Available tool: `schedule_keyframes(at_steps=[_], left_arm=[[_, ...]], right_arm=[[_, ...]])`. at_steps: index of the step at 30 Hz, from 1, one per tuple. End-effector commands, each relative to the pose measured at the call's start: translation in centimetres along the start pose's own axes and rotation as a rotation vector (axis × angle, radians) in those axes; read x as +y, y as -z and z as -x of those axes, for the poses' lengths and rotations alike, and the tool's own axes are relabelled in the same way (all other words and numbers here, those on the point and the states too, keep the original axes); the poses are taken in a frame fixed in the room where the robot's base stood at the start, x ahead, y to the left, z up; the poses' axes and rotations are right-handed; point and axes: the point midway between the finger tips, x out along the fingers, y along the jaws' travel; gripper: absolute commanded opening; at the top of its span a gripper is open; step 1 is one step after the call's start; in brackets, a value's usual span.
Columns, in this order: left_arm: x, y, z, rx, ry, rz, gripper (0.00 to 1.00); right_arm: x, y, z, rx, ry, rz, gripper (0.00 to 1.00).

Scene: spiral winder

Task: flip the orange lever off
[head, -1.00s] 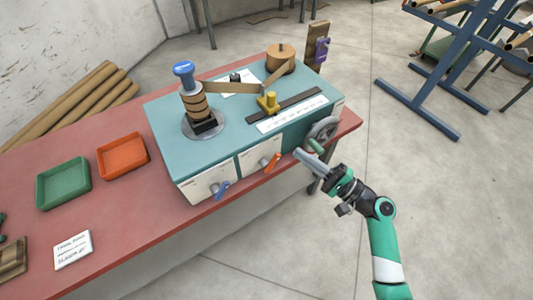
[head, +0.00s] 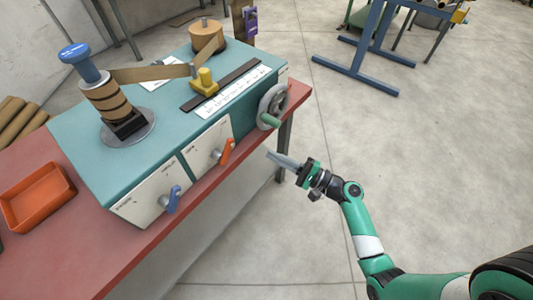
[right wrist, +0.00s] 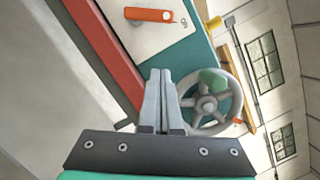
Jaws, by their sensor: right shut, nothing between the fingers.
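The orange lever (head: 227,151) is on the white front panel of the teal winder (head: 150,80), tilted up to the right in the head view. In the right wrist view the orange lever (right wrist: 150,15) lies along the picture's width near the top, on its white plate. My right gripper (head: 270,155) is shut and empty. It is in front of the machine, to the right of the lever and apart from it, just below the handwheel's green handle. In the right wrist view its closed fingertips (right wrist: 159,75) point up the picture, below the lever. My left gripper is not in view.
A blue lever (head: 172,199) sits on the panel left of the orange one. The grey handwheel (head: 274,105) with a green handle is close to my right gripper. The red bench edge (head: 180,218) runs below the panels. Open floor lies to the right.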

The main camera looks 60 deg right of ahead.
Motion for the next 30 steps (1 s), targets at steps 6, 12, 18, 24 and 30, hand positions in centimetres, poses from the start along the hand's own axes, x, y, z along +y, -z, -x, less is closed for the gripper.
schedule_keyframes(at_steps=[6, 12, 18, 24, 30], left_arm=[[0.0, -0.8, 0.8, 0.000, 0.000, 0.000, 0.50], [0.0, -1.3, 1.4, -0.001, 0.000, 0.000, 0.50], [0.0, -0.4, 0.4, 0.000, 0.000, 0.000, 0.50], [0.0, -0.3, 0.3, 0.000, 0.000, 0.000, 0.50], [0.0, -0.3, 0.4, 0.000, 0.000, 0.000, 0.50]], right_arm=[[0.2, 0.0, -4.6, -0.007, -0.001, 0.002, 0.00], [0.1, -0.3, -8.8, -0.005, -0.001, 0.001, 0.00], [-0.1, -3.4, -9.2, -0.002, -0.001, 0.001, 0.00], [0.0, -4.0, -9.3, -0.001, 0.000, 0.001, 0.00], [0.0, -3.9, -9.3, -0.001, 0.000, 0.000, 0.00]])
